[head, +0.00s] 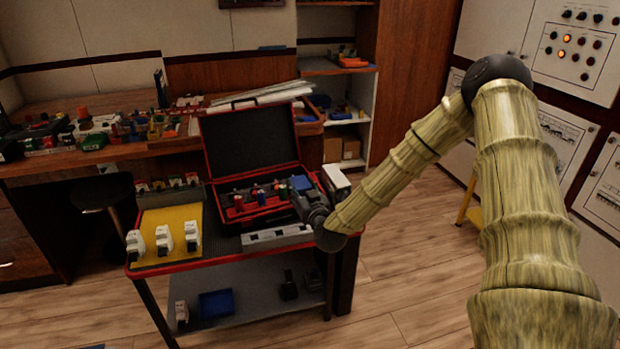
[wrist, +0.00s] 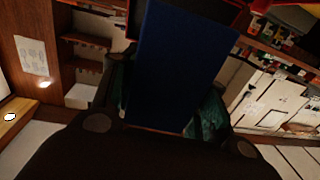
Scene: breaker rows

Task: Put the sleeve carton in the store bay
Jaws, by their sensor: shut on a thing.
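My gripper (head: 310,196) is above the front right part of the open black case, at the right of the cart. It is shut on a blue box-shaped thing, which I take to be the sleeve carton (head: 302,184). In the wrist view the sleeve carton (wrist: 180,65) is a tall dark blue face between the fingers, slightly tilted. The black case (head: 249,144) has a red rim, an upright lid and several small items inside. No label shows which place is the store bay.
The cart has a red edge (head: 190,264) and a yellow mat (head: 170,222) with several white breakers. A grey rail-like piece (head: 276,236) lies before the case. A white box (head: 336,180) stands right of it.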

